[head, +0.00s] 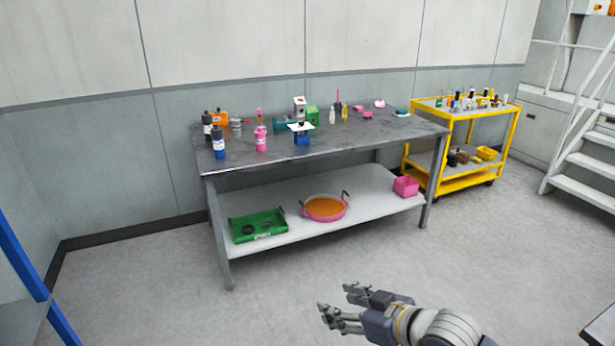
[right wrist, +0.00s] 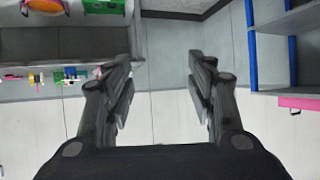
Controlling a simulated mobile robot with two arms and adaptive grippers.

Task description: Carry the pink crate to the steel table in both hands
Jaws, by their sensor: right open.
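The steel table (head: 345,146) stands against the back wall, with a cluttered grey top and a lower shelf. A pink object with a dark handle (right wrist: 300,103) is cut off at the right edge of the right wrist view, beside blue posts; I cannot tell whether it is the pink crate. A small pink bin (head: 405,186) sits at the right end of the table's lower shelf. My right gripper (head: 336,299) is open and empty over the floor in front of the table; it also shows in the right wrist view (right wrist: 161,75). My left gripper is out of view.
The lower shelf also holds a green tray (head: 258,226) and a pink-rimmed orange basin (head: 325,208). Bottles and small items crowd the tabletop's left and back. A yellow cart (head: 462,184) and white stairs stand right. A blue-post rack (head: 22,258) is at left. Floor ahead is clear.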

